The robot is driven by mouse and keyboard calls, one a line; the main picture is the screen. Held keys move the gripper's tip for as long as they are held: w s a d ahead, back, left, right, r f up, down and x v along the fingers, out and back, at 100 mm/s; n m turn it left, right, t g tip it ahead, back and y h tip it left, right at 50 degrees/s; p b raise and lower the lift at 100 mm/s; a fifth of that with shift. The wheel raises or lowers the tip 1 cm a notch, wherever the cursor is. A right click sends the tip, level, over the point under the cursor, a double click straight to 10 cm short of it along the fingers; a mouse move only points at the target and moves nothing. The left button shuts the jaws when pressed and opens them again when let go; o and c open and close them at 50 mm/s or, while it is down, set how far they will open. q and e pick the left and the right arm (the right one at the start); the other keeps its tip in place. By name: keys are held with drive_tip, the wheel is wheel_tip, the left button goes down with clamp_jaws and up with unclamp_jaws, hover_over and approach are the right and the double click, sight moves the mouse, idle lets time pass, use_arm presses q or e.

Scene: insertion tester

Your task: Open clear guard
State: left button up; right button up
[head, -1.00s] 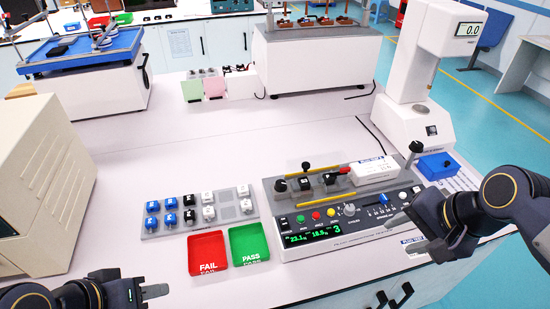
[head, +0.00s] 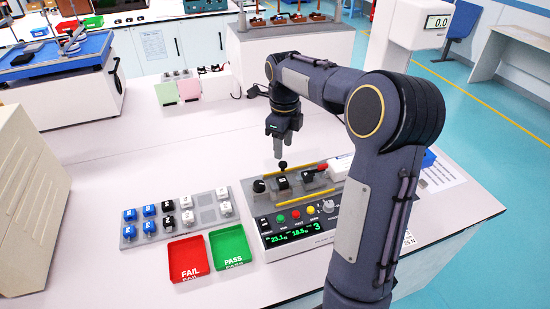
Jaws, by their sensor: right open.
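The insertion tester (head: 290,222) sits on the bench with a lit green display and a row of buttons. Its clear guard is so transparent that I can barely make it out; a black ball knob (head: 283,164) stands up at the back of the fixture, near yellow strips. Black and grey parts (head: 282,182) sit in the fixture, with a red-tipped piece at their right. My right gripper (head: 281,150) points down just above the knob, open and empty, with a small gap seeming to remain. My right forearm hides the tester's right side. My left gripper is out of view.
A grey tray (head: 208,199) of blue, black and white parts lies left of the tester. The red FAIL bin (head: 188,258) and green PASS bin (head: 230,248) stand in front. A force gauge stand (head: 425,22) is behind my right arm. The bench behind the tray is clear.

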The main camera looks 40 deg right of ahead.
sight(283, 163)
drive_tip(key=shift+f, duration=2.8)
clamp_jaws()
